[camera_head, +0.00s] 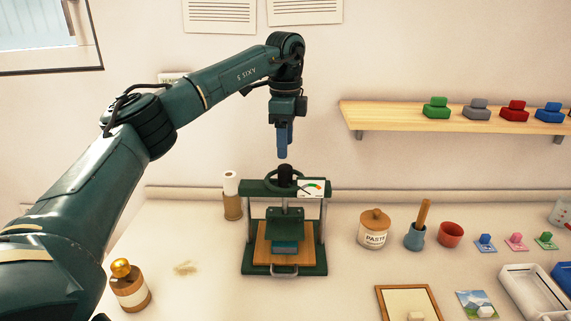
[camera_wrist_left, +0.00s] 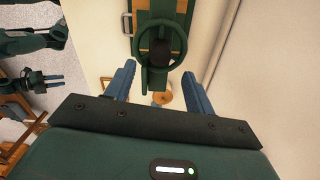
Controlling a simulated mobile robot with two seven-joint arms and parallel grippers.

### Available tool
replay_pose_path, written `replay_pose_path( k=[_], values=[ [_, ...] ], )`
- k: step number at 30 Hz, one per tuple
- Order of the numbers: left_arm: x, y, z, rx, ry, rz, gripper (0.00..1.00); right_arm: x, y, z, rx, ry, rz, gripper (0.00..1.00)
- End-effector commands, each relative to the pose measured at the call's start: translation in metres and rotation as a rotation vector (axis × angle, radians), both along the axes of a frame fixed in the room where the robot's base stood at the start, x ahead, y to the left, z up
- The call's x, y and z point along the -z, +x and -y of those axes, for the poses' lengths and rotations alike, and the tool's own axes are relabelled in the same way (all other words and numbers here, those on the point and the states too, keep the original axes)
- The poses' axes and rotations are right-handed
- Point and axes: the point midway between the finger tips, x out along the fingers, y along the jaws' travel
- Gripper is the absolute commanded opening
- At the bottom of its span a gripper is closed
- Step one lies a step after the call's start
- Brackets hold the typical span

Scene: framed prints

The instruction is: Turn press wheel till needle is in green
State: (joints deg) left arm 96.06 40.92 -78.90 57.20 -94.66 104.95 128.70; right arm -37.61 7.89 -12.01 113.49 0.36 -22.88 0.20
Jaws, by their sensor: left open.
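The dark green press (camera_head: 322,237) stands on the table, with its round press wheel (camera_head: 270,181) on top. A small white gauge (camera_head: 311,187) with a coloured arc is fixed at its upper right; the needle's place is too small to tell. My left gripper (camera_head: 284,153) points down just above the wheel, apart from it. In the left wrist view its two blue fingers (camera_wrist_left: 160,88) are spread and empty, with the wheel (camera_wrist_left: 141,44) beyond them. What seems to be my right gripper (camera_wrist_left: 52,82) shows small at that view's left; its opening is unclear.
A paste jar (camera_head: 373,233), a blue pot with a wooden tool (camera_head: 415,238) and a red bowl (camera_head: 451,235) stand to the right. A gold-topped bottle (camera_head: 130,289) is front left. A wall shelf (camera_head: 400,117) holds coloured blocks.

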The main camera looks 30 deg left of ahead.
Motion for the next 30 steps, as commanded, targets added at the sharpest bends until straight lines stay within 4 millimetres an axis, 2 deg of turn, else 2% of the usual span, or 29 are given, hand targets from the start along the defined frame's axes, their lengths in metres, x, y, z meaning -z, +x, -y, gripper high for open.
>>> replay_pose_path(
  k=[6, 12, 23, 30],
  values=[
    [0.042, 0.0, 0.0, 0.002, 0.0, -0.003, 0.54, -0.004, -0.003, 0.001, -0.004, -0.007, -0.009, 0.32],
    [0.064, 0.0, 0.0, 0.001, -0.001, -0.001, 0.54, 0.0, -0.005, 0.002, -0.01, -0.016, -0.024, 0.32],
    [0.07, 0.001, 0.0, 0.002, -0.001, 0.002, 0.54, 0.0, -0.004, 0.002, -0.012, -0.017, -0.021, 0.32],
    [0.07, 0.001, 0.0, 0.002, -0.001, 0.002, 0.35, -0.001, -0.003, 0.001, -0.013, -0.016, -0.018, 0.32]
  ],
)
